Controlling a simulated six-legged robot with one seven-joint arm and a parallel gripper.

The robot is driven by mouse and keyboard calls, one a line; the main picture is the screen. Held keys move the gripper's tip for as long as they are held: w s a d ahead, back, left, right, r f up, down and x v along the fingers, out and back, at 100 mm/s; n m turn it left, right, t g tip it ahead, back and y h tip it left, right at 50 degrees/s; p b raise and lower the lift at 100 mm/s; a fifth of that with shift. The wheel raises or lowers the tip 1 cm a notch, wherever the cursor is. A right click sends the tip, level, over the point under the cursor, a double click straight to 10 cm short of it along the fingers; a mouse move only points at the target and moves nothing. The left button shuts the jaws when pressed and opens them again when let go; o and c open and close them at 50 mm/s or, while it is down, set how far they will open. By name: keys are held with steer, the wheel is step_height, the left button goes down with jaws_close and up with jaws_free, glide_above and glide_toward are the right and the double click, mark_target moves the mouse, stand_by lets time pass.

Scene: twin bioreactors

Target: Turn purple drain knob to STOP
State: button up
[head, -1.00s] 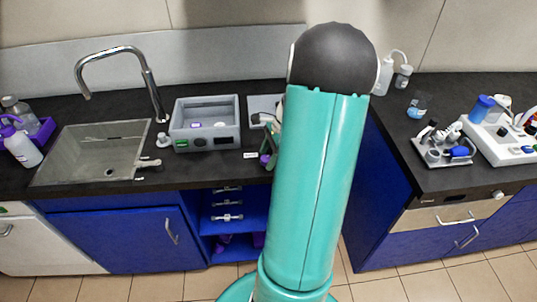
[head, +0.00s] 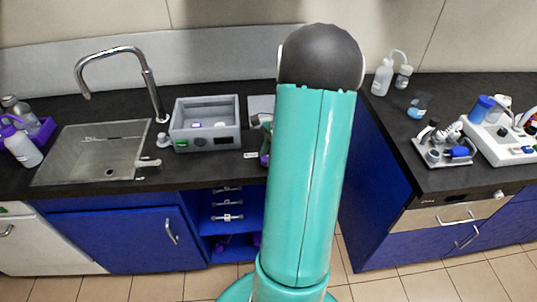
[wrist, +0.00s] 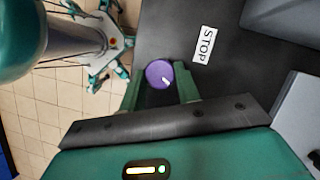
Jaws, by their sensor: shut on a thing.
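The purple drain knob (wrist: 158,73) shows in the wrist view between the two green fingers of my gripper (wrist: 160,78), which is shut on it. A short white mark on the knob's face points to the lower right in that view. The white STOP label (wrist: 204,45) lies on the dark counter up and to the right of the knob, apart from it. In the head view the STOP label (head: 250,154) is at the counter's front edge, and my arm hides most of the gripper and knob.
A grey open box (head: 207,125) stands just left of the gripper, with the sink (head: 92,152) and tap (head: 150,85) further left. A grey body (wrist: 290,20) is close to the right of the label in the wrist view. Bottles and a rack stand on the right counter.

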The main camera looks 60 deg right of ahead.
steer(key=n+g, duration=0.1)
steer(key=n, duration=0.1)
steer(key=n+g, duration=0.1)
steer(key=n, duration=0.4)
steer(key=shift+w+g, duration=0.35)
steer(key=shift+g, duration=0.05)
steer(key=n, duration=0.2)
steer(key=n+g, duration=0.1)
steer(key=n, duration=0.1)
steer(key=shift+w+n+g+h, duration=0.1)
steer(key=shift+n+g+h, duration=0.2)
steer(key=shift+n, duration=0.1)
steer(key=shift+w+a+n+g+h, duration=0.1)
steer(key=shift+n+g+h, duration=0.4)
steer(key=shift+n, duration=1.2)
steer(key=o, duration=1)
steer(key=v, duration=1.3)
steer(key=shift+w+r, duration=0.1)
steer(key=shift+r, duration=0.3)
